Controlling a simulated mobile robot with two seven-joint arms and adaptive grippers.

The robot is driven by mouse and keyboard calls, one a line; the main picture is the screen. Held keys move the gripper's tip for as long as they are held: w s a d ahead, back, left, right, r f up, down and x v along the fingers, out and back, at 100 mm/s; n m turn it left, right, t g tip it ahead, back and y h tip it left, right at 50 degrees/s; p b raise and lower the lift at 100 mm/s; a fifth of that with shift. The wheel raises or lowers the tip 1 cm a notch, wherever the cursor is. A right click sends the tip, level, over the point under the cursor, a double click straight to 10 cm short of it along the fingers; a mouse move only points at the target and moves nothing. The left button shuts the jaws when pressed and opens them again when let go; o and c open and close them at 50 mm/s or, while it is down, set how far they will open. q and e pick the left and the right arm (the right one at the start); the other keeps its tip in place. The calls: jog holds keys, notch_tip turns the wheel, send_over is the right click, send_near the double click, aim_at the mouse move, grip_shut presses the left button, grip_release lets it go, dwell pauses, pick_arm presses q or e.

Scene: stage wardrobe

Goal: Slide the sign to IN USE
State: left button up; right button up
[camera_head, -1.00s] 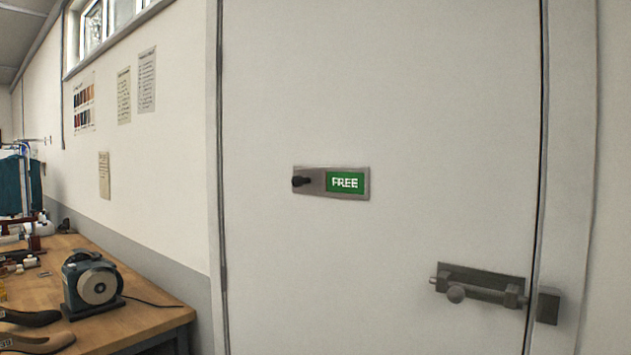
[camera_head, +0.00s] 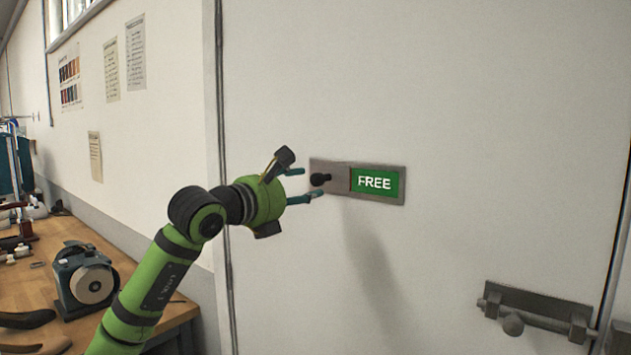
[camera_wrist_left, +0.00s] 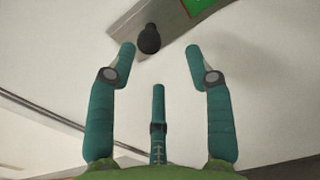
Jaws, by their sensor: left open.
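The sign (camera_head: 340,183) is a grey metal plate on the white door, with a green window (camera_head: 376,182) reading FREE on its right part. A black knob (camera_head: 320,179) sticks out at its left end. My left gripper (camera_head: 309,183) is open and empty just left of the knob, its fingertips pointing at it. In the left wrist view the knob (camera_wrist_left: 149,40) stands just beyond the gap between the open fingertips (camera_wrist_left: 161,50), apart from both. A corner of the green window (camera_wrist_left: 198,6) shows at the top. My right gripper is not in view.
A grey slide bolt (camera_head: 535,315) sits low on the door (camera_head: 460,90) at the right. A wooden workbench (camera_head: 25,290) with a bench grinder (camera_head: 85,280) stands at the left. The door face around the sign is clear.

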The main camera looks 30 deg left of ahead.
aim_at(314, 181)
pick_arm(q)
jog(key=shift+w+a+r+y+p, duration=0.3)
jog(key=shift+w+a+r+p, duration=0.15)
jog(key=shift+r+p, duration=0.2)
jog(key=w+p, duration=0.1)
jog(key=w, duration=0.1)
jog(key=w+p, duration=0.2)
jog(key=w, duration=0.1)
jog(key=shift+w+d+f, duration=0.1)
jog(key=shift+w+d, duration=0.05)
jog(key=shift+d, duration=0.05)
jog(key=shift+w+f, duration=0.1)
jog(key=shift+w, duration=0.2)
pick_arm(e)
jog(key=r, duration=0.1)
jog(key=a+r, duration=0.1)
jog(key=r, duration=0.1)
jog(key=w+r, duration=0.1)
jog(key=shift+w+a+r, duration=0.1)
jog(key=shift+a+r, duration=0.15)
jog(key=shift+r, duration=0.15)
pick_arm(q)
jog(key=shift+c, duration=0.8)
grip_shut()
jog(key=shift+f, duration=0.1)
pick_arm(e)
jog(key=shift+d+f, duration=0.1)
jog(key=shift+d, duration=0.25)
